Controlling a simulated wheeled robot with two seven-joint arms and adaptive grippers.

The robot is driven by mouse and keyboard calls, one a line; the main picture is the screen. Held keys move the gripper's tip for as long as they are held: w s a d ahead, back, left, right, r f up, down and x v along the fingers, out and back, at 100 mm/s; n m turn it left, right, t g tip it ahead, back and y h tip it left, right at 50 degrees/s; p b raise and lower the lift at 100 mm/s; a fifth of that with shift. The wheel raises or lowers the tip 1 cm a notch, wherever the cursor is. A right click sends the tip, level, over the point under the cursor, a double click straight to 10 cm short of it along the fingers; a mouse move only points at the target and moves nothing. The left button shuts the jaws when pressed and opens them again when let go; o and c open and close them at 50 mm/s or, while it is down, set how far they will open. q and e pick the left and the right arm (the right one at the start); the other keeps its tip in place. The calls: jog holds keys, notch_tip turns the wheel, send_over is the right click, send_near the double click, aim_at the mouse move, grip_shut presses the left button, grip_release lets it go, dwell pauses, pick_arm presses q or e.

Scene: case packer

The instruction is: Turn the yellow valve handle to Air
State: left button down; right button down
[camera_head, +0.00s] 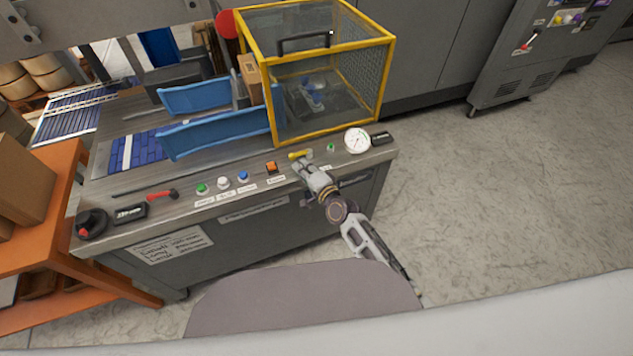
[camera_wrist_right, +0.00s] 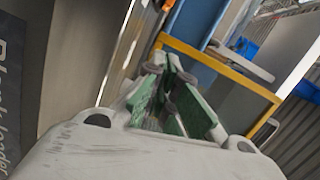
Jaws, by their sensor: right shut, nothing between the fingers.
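The yellow valve handle (camera_head: 299,155) is on the front part of the machine's top panel, right of the orange switch. Only part of it shows above my right gripper. My right gripper (camera_head: 303,163) is shut and empty, with its tips right at the handle's near side; I cannot tell whether they touch it. In the right wrist view the green-padded fingers (camera_wrist_right: 168,90) are together, and the handle cannot be made out there. The label beside the handle is too small to read and partly covered. My left gripper is not in view.
A round gauge (camera_head: 357,140) stands right of the handle, with a green button (camera_head: 330,147) between. An orange switch (camera_head: 271,167) and several buttons lie to the left. A yellow-framed guard cage (camera_head: 325,134) rises close behind. Floor to the right is clear.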

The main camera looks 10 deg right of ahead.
jog(key=v, duration=0.8)
jog(key=shift+s+d, duration=0.15)
jog(key=shift+s, duration=0.15)
dwell(0.7)
